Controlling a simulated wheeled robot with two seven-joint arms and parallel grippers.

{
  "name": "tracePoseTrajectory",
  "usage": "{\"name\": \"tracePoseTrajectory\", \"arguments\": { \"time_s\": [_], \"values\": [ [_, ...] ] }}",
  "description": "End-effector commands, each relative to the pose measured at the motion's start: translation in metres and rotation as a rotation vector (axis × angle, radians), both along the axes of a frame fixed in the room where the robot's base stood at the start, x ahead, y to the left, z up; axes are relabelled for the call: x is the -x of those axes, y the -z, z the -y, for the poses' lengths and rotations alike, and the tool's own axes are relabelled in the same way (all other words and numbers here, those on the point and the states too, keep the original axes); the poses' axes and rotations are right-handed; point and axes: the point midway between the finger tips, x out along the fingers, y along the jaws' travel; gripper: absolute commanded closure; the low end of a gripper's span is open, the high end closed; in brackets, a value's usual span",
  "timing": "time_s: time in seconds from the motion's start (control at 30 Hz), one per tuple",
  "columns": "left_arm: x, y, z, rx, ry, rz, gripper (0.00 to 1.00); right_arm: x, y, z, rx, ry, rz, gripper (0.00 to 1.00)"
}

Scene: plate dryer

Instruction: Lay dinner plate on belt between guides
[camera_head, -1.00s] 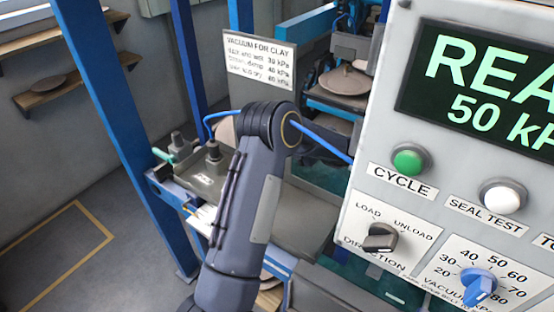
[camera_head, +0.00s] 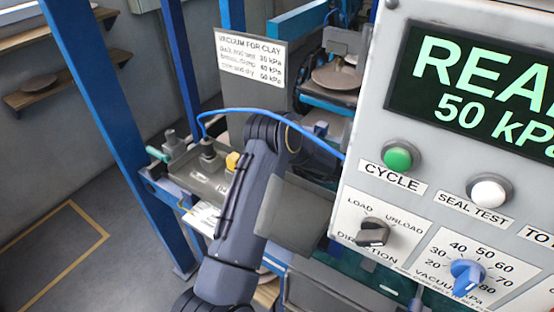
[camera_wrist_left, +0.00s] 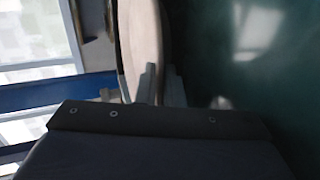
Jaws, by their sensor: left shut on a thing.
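The dinner plate (camera_wrist_left: 138,45) is a pale tan disc, seen nearly edge-on in the left wrist view. My left gripper (camera_wrist_left: 162,82) is shut on its rim. A dark green, shiny surface (camera_wrist_left: 235,85) lies to the right of the plate there, apparently the belt; I cannot tell whether the plate touches it. In the head view my left arm rises from the bottom middle and hides the gripper and most of the area beyond it. The guides cannot be made out. My right gripper is not in view.
A control panel (camera_head: 425,205) with a lit display fills the right side. A blue post (camera_head: 95,120) stands at the left. Another tan plate (camera_head: 336,77) sits on the blue machine behind. A wall shelf (camera_head: 45,95) holds a round piece. The floor at lower left is clear.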

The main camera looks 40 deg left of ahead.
Motion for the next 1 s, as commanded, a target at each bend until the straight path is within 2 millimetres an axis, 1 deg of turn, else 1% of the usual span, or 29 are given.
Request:
{"name": "tracePoseTrajectory", "arguments": {
  "time_s": [0.03,0.07,0.1,0.3,0.4,0.47,0.57,0.8,0.9,1.0],
  "values": [
    [0.000,0.001,0.000,0.000,0.000,0.000,0.88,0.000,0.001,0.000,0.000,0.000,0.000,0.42],
    [0.000,0.001,0.000,0.000,0.000,0.000,0.84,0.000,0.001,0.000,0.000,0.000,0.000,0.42],
    [0.000,0.001,0.000,0.000,0.000,0.000,0.83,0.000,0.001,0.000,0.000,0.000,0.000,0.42],
    [0.000,0.000,0.000,0.000,0.000,-0.001,0.83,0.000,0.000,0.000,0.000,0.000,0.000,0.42],
    [0.000,-0.003,0.000,0.000,0.000,0.000,0.83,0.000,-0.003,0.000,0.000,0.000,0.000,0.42],
    [-0.001,-0.003,0.006,0.001,0.003,0.001,0.83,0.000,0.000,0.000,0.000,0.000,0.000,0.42],
    [-0.002,-0.008,0.020,0.001,0.003,0.001,0.83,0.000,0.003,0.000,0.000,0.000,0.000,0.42],
    [-0.006,-0.026,0.069,0.001,0.004,0.002,0.83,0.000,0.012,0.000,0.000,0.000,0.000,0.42],
    [-0.008,-0.033,0.086,0.000,0.004,0.001,0.83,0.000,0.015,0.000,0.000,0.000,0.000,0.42],
    [-0.009,-0.039,0.100,0.001,0.002,0.001,0.83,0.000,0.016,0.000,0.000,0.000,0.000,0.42]
  ]
}}
